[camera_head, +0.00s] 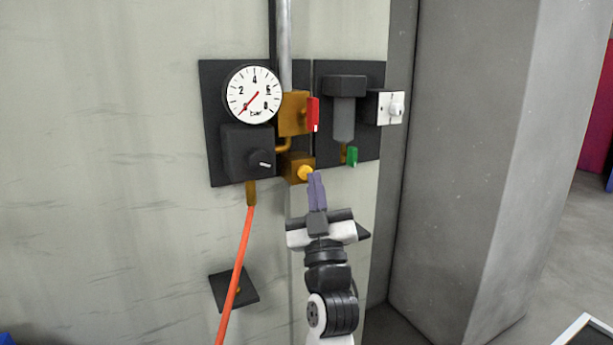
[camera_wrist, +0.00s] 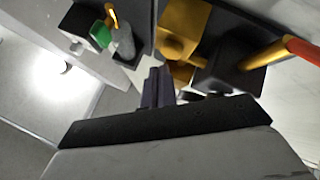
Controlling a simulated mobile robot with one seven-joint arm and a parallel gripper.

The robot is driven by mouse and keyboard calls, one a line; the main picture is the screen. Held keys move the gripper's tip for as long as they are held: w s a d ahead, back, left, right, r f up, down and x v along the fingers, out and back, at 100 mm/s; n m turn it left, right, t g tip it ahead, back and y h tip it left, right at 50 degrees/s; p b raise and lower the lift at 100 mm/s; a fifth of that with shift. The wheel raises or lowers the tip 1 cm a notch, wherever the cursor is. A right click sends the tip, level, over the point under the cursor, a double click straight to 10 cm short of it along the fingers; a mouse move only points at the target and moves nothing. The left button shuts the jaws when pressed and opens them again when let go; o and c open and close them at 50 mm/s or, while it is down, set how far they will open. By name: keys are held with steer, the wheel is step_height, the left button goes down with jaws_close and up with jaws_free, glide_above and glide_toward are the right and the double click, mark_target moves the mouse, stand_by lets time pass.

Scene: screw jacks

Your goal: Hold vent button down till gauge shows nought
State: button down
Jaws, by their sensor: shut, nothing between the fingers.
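The vent button (camera_head: 305,173) is a round yellow knob on the lower brass block (camera_head: 293,167). The gauge (camera_head: 254,94) has a white dial marked in bar, and its red needle points at or very near the 0 mark at lower left. My gripper (camera_head: 316,176) is shut and empty, its purple-grey fingers pointing up with their tips right beside the button's right edge. I cannot tell whether the tips touch it. In the wrist view, the fingers (camera_wrist: 157,88) reach toward yellow brass parts (camera_wrist: 183,28); contact is not clear there.
A red handle (camera_head: 313,114) sits just above the button, and a green handle (camera_head: 352,156) to its right under a grey filter (camera_head: 345,112). The black regulator (camera_head: 247,152) with an orange hose (camera_head: 236,270) is at left. A white switch box (camera_head: 387,107) is farther right.

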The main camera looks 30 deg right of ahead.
steer(key=shift+s, duration=0.1)
steer(key=shift+s+a+b, duration=0.1)
steer(key=shift+s+b, duration=0.7)
steer(key=shift+s, duration=1.65)
